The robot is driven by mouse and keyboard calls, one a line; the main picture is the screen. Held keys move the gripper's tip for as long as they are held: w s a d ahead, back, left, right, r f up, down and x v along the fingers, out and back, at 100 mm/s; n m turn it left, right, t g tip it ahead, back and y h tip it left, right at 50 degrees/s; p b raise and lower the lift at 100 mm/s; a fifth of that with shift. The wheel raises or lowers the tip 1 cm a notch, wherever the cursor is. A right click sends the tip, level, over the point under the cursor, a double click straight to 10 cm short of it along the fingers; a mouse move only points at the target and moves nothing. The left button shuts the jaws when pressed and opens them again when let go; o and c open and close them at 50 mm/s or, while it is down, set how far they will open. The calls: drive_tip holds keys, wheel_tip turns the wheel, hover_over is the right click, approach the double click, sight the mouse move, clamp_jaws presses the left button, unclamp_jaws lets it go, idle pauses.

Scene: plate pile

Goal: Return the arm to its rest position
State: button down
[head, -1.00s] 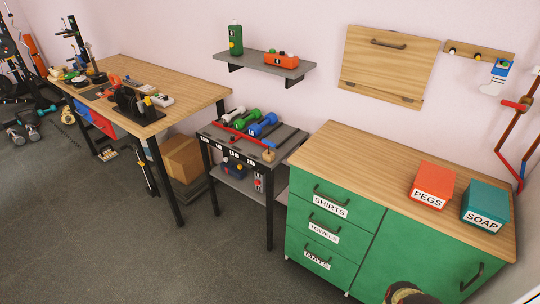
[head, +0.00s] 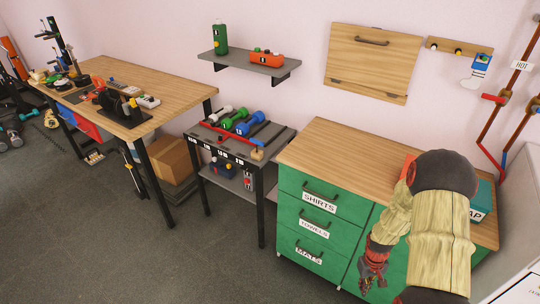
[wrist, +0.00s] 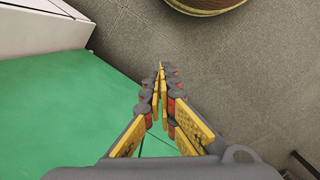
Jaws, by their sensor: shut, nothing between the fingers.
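My gripper (head: 371,281) hangs at the end of my bent arm, in front of the green cabinet (head: 292,216) in the head view. In the wrist view my gripper (wrist: 160,75) has its fingertips together, with nothing between them. The fingers point past the green cabinet front (wrist: 65,110) toward the grey floor (wrist: 225,75). My arm hides much of the cabinet's right side and most of the two boxes on its top.
The teal SOAP box (head: 484,198) and the red box (head: 408,165) stand on the cabinet's wooden top (head: 345,150). A dumbbell rack (head: 262,158) stands left of the cabinet, then a wooden workbench (head: 175,92). Open floor (head: 90,240) lies at the front left.

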drive_tip(key=s+a+r+t, duration=0.2)
drive_tip(key=s+a+r, duration=0.2)
drive_tip(key=r, duration=1.2)
drive_tip(key=s+a+r+t+p, duration=0.1)
drive_tip(key=s+a+r, duration=0.4)
drive_tip(key=r, duration=1.2)
drive_tip(key=s+a+r+t+p, duration=0.1)
drive_tip(key=s+a+r+t, duration=0.3)
drive_tip(key=a+r, duration=0.6)
wheel_tip(320, 180, up, 6)
drive_tip(key=shift+s+r, duration=0.2)
drive_tip(key=shift+s, duration=0.15)
